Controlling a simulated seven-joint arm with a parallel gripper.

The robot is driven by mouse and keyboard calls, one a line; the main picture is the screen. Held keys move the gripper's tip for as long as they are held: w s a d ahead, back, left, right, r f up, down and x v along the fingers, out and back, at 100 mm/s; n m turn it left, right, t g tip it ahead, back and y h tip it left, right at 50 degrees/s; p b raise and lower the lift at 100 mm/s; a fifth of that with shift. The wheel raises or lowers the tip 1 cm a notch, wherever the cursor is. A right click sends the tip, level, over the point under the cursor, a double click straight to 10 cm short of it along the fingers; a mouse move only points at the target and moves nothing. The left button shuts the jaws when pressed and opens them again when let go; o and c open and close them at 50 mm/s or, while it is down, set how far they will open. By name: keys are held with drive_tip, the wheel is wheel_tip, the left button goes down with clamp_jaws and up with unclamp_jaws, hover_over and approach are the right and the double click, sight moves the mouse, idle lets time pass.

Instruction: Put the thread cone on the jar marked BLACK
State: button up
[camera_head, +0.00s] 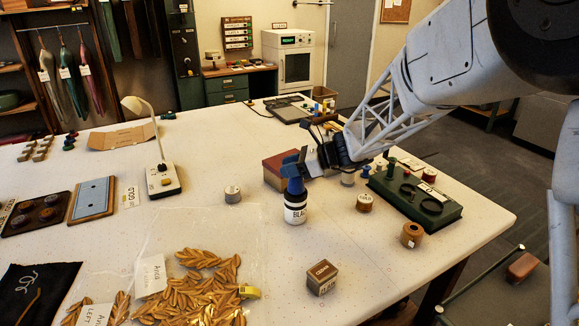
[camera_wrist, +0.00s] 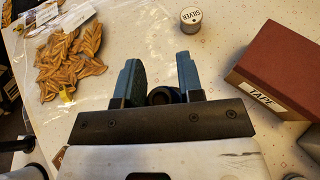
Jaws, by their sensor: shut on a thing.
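The jar marked BLACK (camera_head: 295,214) stands upright on the white table, dark with a white label. A blue tapered piece, which looks like the thread cone (camera_head: 295,187), is upright directly above the jar and appears to meet its top. I cannot tell whether it rests there. My gripper (camera_head: 292,170) is above the jar with its blue fingers shut on the cone. In the wrist view, a dark round top with a ring, likely the cone (camera_wrist: 165,96), shows between the fingers (camera_wrist: 160,76). The jar is not distinguishable there.
A red-brown box marked TAPE (camera_wrist: 275,70) is close to the right of my gripper. A tin marked SILVER (camera_head: 232,194) stands to the left. Gold leaves (camera_head: 195,290) lie in front left. A small brown box (camera_head: 322,278) stands in front, and a green tray (camera_head: 415,195) lies to the right.

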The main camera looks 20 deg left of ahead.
drive_tip(key=o, duration=0.9)
drive_tip(key=shift+o, duration=0.2)
drive_tip(key=shift+r, duration=0.1)
drive_tip(key=shift+d, duration=0.1)
drive_tip(key=v, duration=1.1)
drive_tip(key=shift+d+r, duration=0.25)
drive_tip(key=shift+d, duration=0.05)
drive_tip(key=s+d+n+t+h, duration=0.2)
drive_tip(key=s+d+n+h, duration=0.4)
drive_tip(key=s+d, duration=0.9)
drive_tip(key=s+d+f+n+t+h, duration=0.1)
drive_tip(key=s+d+n+h, duration=0.6)
drive_tip(key=s+d, duration=0.8)
drive_tip(key=s+n+t, duration=0.1)
drive_tip(key=s+n, duration=0.2)
drive_tip(key=s, duration=0.3)
drive_tip(key=shift+s+d+f+t+h, duration=0.25)
drive_tip(key=shift+s+t+h, duration=0.05)
drive_tip(key=shift+s+t, duration=0.1)
